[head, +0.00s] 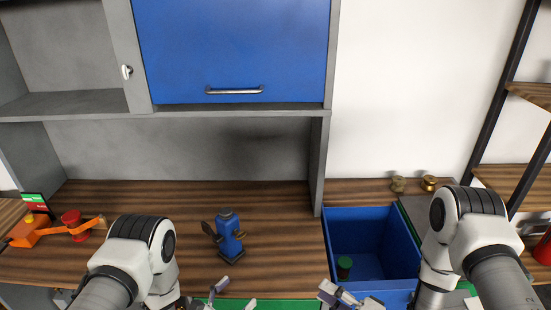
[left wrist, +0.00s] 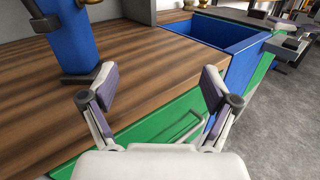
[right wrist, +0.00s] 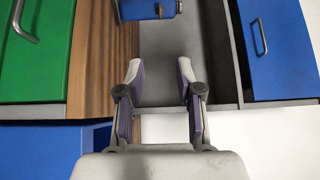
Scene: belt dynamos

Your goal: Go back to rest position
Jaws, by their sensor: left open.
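My left gripper (head: 232,298) is at the bottom edge of the head view, in front of the wooden worktop. In the left wrist view its fingers (left wrist: 158,82) are wide apart with nothing between them. My right gripper (head: 348,298) is low in front of the blue bin. In the right wrist view its fingers (right wrist: 159,75) are apart and empty. A blue dynamo-like device (head: 228,237) stands upright on the worktop, clear of both grippers. It also shows in the left wrist view (left wrist: 72,38).
The blue bin (head: 385,212) at right holds a dark cylinder with a green top (head: 344,267). An orange tool (head: 62,230) lies at left. A green drawer front (left wrist: 160,128) is below the worktop edge. Two brass parts (head: 429,183) stand behind the bin. A blue cabinet (head: 230,50) hangs above.

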